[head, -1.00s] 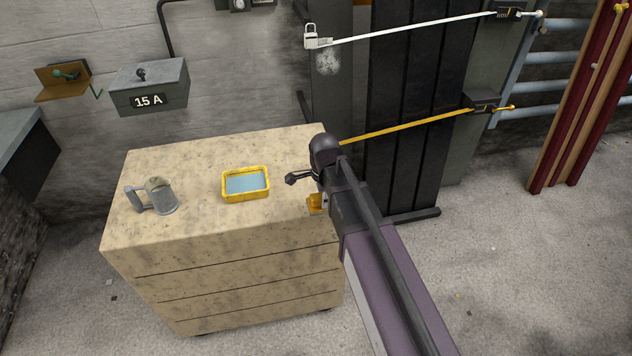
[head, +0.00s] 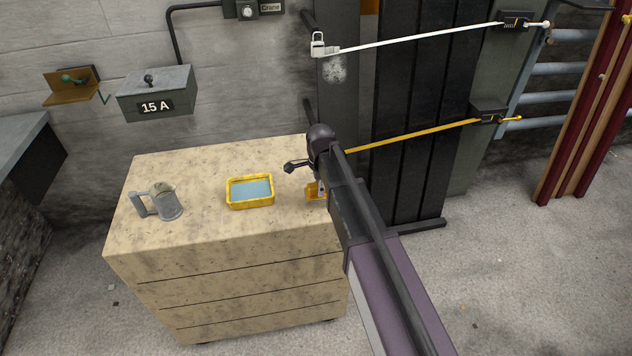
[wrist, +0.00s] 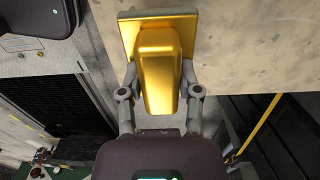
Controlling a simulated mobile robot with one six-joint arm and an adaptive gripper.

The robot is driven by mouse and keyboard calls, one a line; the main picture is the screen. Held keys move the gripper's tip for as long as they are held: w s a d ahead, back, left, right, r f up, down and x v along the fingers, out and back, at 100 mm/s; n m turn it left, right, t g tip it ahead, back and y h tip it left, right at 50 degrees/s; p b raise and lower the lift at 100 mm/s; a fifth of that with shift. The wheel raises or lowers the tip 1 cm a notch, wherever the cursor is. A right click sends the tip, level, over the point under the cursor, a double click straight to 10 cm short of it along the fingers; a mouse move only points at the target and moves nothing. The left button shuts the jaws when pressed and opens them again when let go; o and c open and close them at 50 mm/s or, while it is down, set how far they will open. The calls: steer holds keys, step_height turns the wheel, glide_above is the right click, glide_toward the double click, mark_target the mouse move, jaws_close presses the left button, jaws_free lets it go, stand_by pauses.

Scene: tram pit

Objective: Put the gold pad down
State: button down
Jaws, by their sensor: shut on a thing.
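The gold pad (wrist: 159,62) is between the fingers of my gripper (wrist: 158,90) in the wrist view. It has a flat square plate at its far end and a tapered gold block toward me. My gripper is shut on the block. In the wrist view the plate overlaps the pale cabinet top near its edge; I cannot tell whether it touches. In the head view a bit of the gold pad (head: 311,190) shows at the right end of the cabinet top (head: 200,236), and my arm hides most of the gripper.
A yellow tray (head: 250,205) with a blue inside sits mid-top on the cabinet. A grey metal jug (head: 166,205) stands at the left. The front of the top is clear. A yellow bar (head: 410,136) and a white bar (head: 420,37) cross the dark panels behind my arm.

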steer(key=w, duration=0.2)
steer(key=w+a, duration=0.1)
steer(key=w, duration=0.2)
steer(key=shift+w+a+f, duration=0.3)
steer(key=shift+w, duration=0.1)
steer(key=shift+w+a, duration=0.1)
steer(key=shift+w, duration=0.15)
steer(key=shift+w+a+f+b, duration=0.1)
steer(key=shift+w+f+b, duration=0.25)
steer(key=shift+f+b, duration=0.35)
step_height(320, 180, down, 2)
steer(key=b, duration=0.2)
steer(key=shift+s+f+b, duration=0.1)
steer(key=shift+b, duration=0.25)
steer(key=shift+s, duration=0.1)
